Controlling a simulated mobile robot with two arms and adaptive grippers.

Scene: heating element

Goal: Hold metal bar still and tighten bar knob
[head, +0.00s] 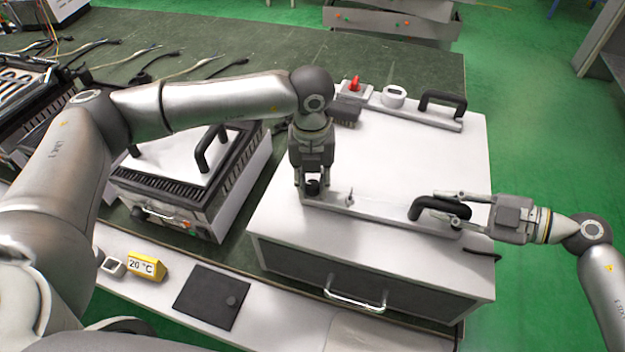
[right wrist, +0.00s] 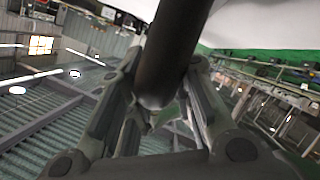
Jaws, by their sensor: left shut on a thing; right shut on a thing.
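The metal bar (head: 380,214) lies along the front of the white box top. A small upright metal pin (head: 349,197) stands on it. My left gripper (head: 312,187) points down at the bar's left end and is shut on the black bar knob (head: 313,188), which is mostly hidden by the fingers. My right gripper (head: 452,206) comes in from the right and is shut on the bar's black handle (head: 422,207). In the right wrist view this dark, rounded handle (right wrist: 172,50) sits between the two fingers; the bar itself cannot be made out there.
The white box (head: 420,150) carries a rear strip with a red knob (head: 354,84), a white round part and another black handle (head: 443,103). A grill-like appliance (head: 180,175) stands left. A yellow 20 °C display (head: 147,266) and a dark plate (head: 212,296) lie in front.

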